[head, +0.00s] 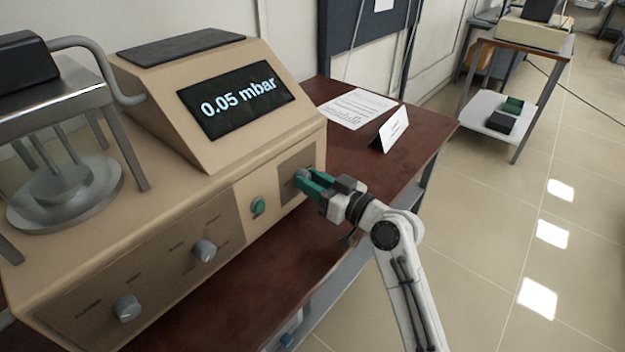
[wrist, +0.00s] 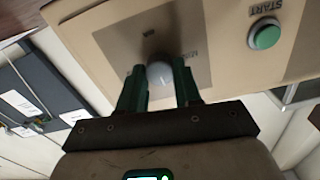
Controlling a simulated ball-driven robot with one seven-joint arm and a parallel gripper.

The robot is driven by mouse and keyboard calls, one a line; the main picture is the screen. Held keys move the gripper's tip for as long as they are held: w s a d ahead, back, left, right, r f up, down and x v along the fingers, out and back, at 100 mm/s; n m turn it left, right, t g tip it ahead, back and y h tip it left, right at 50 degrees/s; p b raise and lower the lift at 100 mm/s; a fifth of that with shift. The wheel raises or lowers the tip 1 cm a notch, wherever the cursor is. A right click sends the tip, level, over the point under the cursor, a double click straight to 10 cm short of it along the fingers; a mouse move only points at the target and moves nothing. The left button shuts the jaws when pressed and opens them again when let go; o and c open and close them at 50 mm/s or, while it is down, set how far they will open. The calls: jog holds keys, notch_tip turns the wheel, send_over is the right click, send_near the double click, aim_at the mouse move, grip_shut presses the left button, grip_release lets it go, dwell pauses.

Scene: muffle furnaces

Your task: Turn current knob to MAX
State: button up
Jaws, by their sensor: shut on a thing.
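My gripper (head: 312,183) is at the right end of the beige machine's front panel, its green fingers shut around a round grey knob. In the wrist view the knob (wrist: 160,74) sits between the two green fingers of my gripper (wrist: 160,88), on a darker brown panel (wrist: 196,30). Small labels stand by the knob, partly hidden and upside down, so I cannot read its setting. Two more grey knobs, a middle one (head: 204,250) and a left one (head: 127,308), are on the same front. The display (head: 237,96) reads 0.05 mbar.
A green START button (head: 258,206) sits just left of the gripped knob; it also shows in the wrist view (wrist: 264,36). A folded card (head: 391,129) and a paper sheet (head: 352,108) lie on the red-brown table (head: 425,128). Open tiled floor is at the right.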

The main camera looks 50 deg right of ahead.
jog(key=m+p, duration=0.4)
jog(key=m, duration=0.6)
jog(key=m+p, duration=0.3)
jog(key=m, duration=0.1)
jog(key=shift+m, duration=0.3)
jog(key=shift+d+f+m+p, duration=0.1)
jog(key=shift+m+p, duration=0.95)
jog(key=shift+m, duration=0.85)
jog(key=o, duration=1)
jog(key=shift+o, duration=0.2)
